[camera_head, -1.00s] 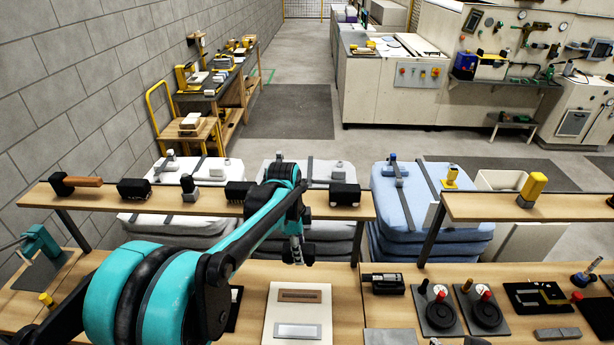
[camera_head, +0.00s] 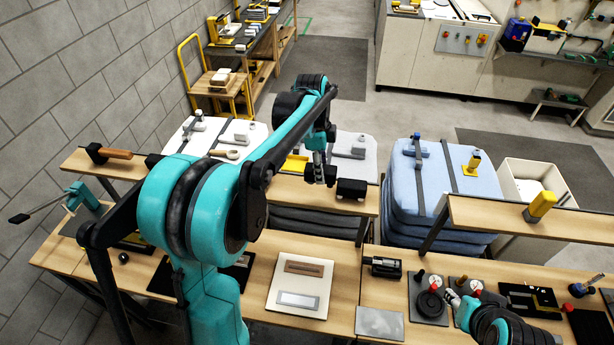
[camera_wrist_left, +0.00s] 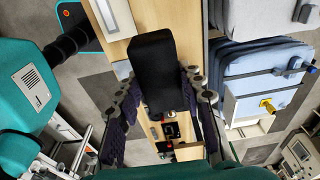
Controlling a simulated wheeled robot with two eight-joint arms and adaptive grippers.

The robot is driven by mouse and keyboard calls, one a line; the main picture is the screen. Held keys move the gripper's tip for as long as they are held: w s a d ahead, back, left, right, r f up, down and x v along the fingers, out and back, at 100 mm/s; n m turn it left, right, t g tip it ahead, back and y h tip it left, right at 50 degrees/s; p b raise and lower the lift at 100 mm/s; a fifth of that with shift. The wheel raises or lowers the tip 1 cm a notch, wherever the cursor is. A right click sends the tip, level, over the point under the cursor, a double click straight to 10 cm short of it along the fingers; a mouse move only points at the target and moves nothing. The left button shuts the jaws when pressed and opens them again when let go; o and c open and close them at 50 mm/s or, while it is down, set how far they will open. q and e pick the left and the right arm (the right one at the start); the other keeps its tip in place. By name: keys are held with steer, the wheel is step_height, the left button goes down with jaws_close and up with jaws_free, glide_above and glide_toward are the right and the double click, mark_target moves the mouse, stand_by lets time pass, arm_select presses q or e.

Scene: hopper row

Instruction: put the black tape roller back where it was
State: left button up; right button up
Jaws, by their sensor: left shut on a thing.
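My left gripper (camera_head: 319,178) is at the middle shelf (camera_head: 285,192), at the left of a black box (camera_head: 350,189) that stands on it. In the left wrist view, the left gripper's fingers (camera_wrist_left: 155,100) are shut on a dark block, the black tape roller (camera_wrist_left: 152,65), which sticks out past the fingertips. In the head view the roller is hard to tell from the dark fingers. I cannot tell whether it touches the shelf. My right gripper (camera_head: 458,301) is low at the right over the table, too small to read.
A hammer (camera_head: 108,154) lies at the shelf's left end. The right shelf holds a yellow tool (camera_head: 539,206). On the table below are a pale board (camera_head: 301,308), a black device (camera_head: 385,267) and a grey plate (camera_head: 380,323). Padded stacks (camera_head: 440,190) stand behind the shelves.

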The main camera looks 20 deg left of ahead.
arm_select(q)
steer(key=a+f, duration=0.1)
steer(key=w+a+f, duration=0.1)
steer(key=a, duration=0.1)
steer(key=a+f, duration=0.1)
steer(key=a, duration=0.1)
steer(key=shift+w+f+p, duration=0.15)
steer(key=shift+w+p, duration=0.15)
steer(key=shift+w, duration=0.05)
step_height(320, 180, down, 4)
steer(key=shift+a+f+p, duration=0.1)
steer(key=shift+p, duration=0.25)
steer(key=shift+s, duration=0.1)
steer(key=o, duration=0.8)
steer(key=shift+f, duration=0.15)
steer(key=o, duration=0.4)
steer(key=shift+o, duration=0.2)
